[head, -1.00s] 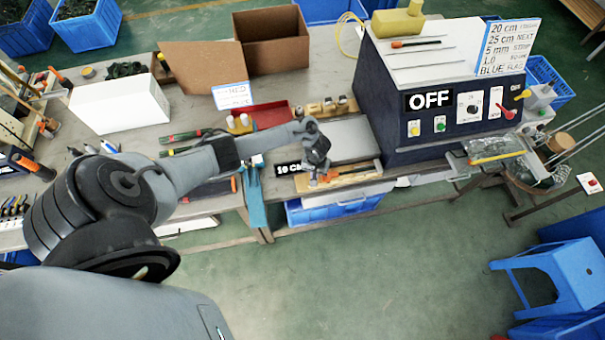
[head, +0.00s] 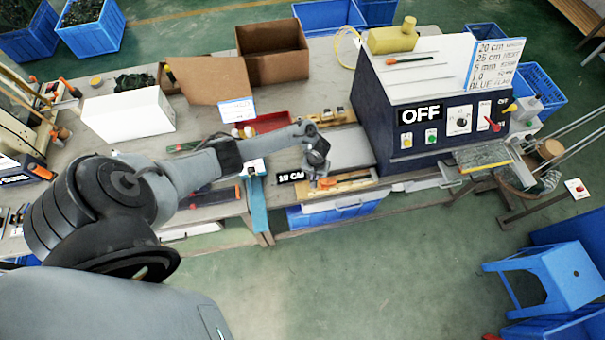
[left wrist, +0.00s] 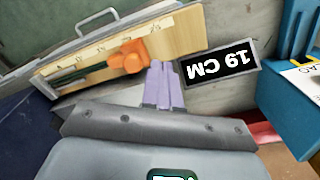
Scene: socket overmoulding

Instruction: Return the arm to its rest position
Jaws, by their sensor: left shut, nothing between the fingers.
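My left arm comes in from the left in the head view, and its gripper (head: 318,181) is over the front edge of the workbench. In the left wrist view its lilac fingers (left wrist: 163,86) are together and empty. Their tips are close to an orange piece (left wrist: 130,57) with dark green strands, which lies on a wooden measuring board (left wrist: 185,30). I cannot tell whether the tips touch anything. The board also shows in the head view (head: 352,184). A black "19 CM" label (left wrist: 217,64) lies beside the fingers. My right gripper is in no view.
The machine marked OFF (head: 420,140) stands right of the gripper. A blue clamp-like part (head: 257,202) is to its left, at the bench edge. Cardboard boxes (head: 272,66) and a white box (head: 128,116) stand behind. A blue stool (head: 545,275) is on the floor, front right.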

